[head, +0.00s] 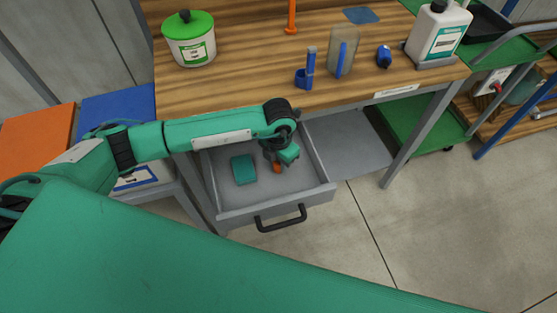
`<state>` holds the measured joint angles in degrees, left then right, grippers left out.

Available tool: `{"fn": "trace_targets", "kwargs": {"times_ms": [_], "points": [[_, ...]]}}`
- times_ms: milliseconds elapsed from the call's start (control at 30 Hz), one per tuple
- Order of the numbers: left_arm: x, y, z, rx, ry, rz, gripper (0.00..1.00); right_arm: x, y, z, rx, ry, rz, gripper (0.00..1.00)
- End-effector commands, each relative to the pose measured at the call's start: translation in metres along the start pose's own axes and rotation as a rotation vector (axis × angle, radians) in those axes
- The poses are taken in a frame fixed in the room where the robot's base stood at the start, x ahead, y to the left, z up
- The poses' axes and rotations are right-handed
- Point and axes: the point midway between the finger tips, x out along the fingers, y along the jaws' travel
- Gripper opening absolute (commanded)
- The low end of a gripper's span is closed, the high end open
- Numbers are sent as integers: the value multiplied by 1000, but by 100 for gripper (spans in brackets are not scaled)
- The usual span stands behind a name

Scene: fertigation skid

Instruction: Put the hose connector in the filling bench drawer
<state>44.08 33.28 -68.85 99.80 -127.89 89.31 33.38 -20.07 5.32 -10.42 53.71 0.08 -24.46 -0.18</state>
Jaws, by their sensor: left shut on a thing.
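The filling bench drawer (235,213) is pulled out below the wooden bench top. My left gripper (278,161) reaches down into the open drawer, near its right side. It is shut on a small orange piece that shows at its tips, which I take for the hose connector (277,168). The gripper hides most of it, and I cannot tell whether it touches the drawer floor. A teal block (243,169) lies in the drawer left of the gripper. My right gripper is not in view.
The drawer has a black handle (281,218) in front. On the bench top (240,85) stand a green-lidded tub (189,45), a clear cylinder (341,55), a blue holder (305,76), a small blue item (384,56) and a white jug (437,36). The drawer's front left floor is clear.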

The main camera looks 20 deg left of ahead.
Motion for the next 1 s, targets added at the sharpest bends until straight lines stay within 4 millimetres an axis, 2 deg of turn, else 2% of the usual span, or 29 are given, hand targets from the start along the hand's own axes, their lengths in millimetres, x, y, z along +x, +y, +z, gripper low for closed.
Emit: {"fn": "trace_targets", "kwargs": {"times_ms": [133, 167, 233, 267, 667, 767, 900, 1000], "points": [[4, 0, 0, 0, 0, 0, 8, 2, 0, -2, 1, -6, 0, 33], [2, 0, 0, 0, 0, 0, 36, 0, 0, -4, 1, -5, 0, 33], [2, 0, 0, 0, 0, 0, 50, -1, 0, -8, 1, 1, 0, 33], [2, 0, 0, 0, 0, 0, 52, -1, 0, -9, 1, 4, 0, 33], [-4, 0, 0, 0, -1, 0, 52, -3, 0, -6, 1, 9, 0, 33], [-20, 0, 1, 1, -4, 0, 52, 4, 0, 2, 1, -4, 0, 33], [-51, 1, 1, 1, -5, 2, 52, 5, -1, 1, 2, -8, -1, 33], [-73, 1, 1, 0, -5, 2, 52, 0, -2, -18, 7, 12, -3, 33]]}}
